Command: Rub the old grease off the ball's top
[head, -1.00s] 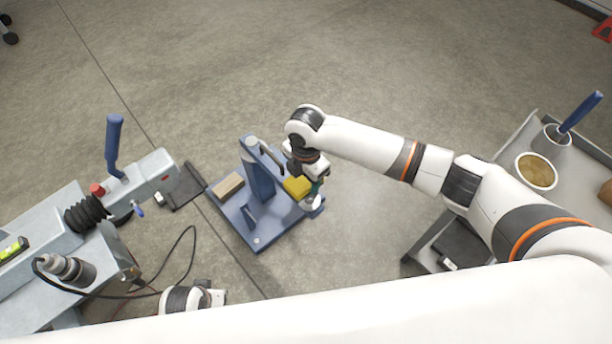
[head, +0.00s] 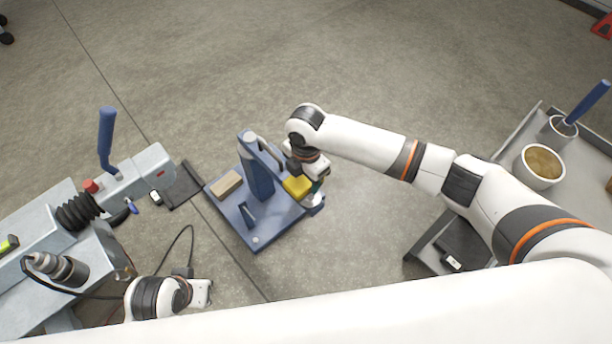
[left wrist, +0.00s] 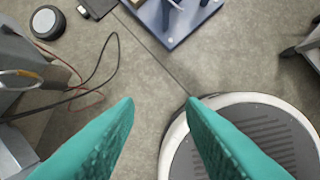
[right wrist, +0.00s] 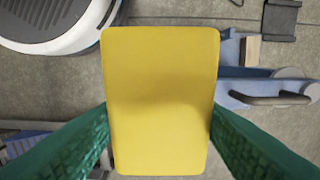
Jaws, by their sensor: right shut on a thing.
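A yellow sponge (head: 297,188) is held in my right gripper (head: 306,177) over the right end of the blue stand (head: 259,178). In the right wrist view the sponge (right wrist: 160,100) fills the middle, between the two green fingers. The ball at that end of the stand is mostly hidden under the sponge and gripper. I cannot tell whether the sponge touches it. My left gripper (head: 208,293) is low in the head view, away from the stand. In the left wrist view its green fingers (left wrist: 160,103) are apart with nothing between them.
A tan block (head: 228,184) lies on the stand's base. The trailer coupling with a blue lever (head: 106,140) is at left, with a loose black cable. A grey cart at right holds a cup of brown grease (head: 542,164). The floor beyond the stand is clear.

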